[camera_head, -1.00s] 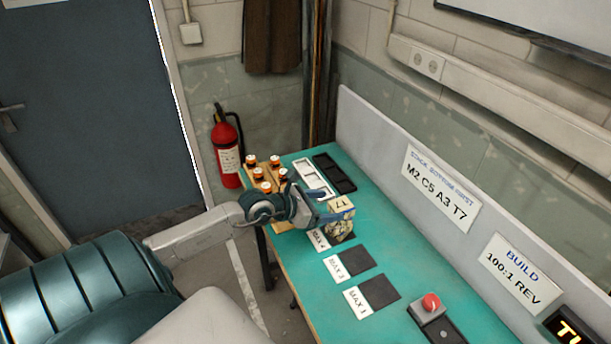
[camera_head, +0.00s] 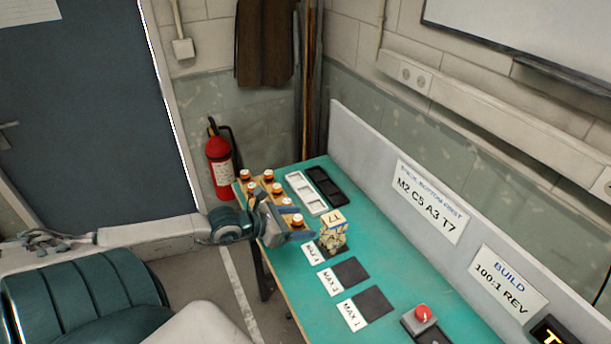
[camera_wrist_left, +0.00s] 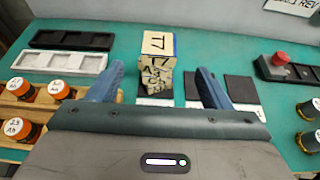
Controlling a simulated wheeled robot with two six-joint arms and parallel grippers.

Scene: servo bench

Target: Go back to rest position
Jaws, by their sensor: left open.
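My left gripper (camera_head: 300,224) is open and empty, just left of a stack of cream blocks (camera_head: 332,235). In the left wrist view, the left gripper's two blue fingers (camera_wrist_left: 160,88) stand apart, with the stack (camera_wrist_left: 157,75) beyond them. The top block (camera_wrist_left: 158,45) is marked T7. The stack stands on the dark pad at the far end of the row of labelled pads. My right gripper does not show in the head view.
A wooden rack (camera_head: 245,190) with several orange-and-white capped pieces lies beside my left gripper. A white tray (camera_head: 306,192) and a black tray (camera_head: 330,187) lie behind. Two bare dark pads (camera_head: 372,304) and a red button (camera_head: 423,312) are nearer. A grey panel (camera_head: 370,155) borders the bench.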

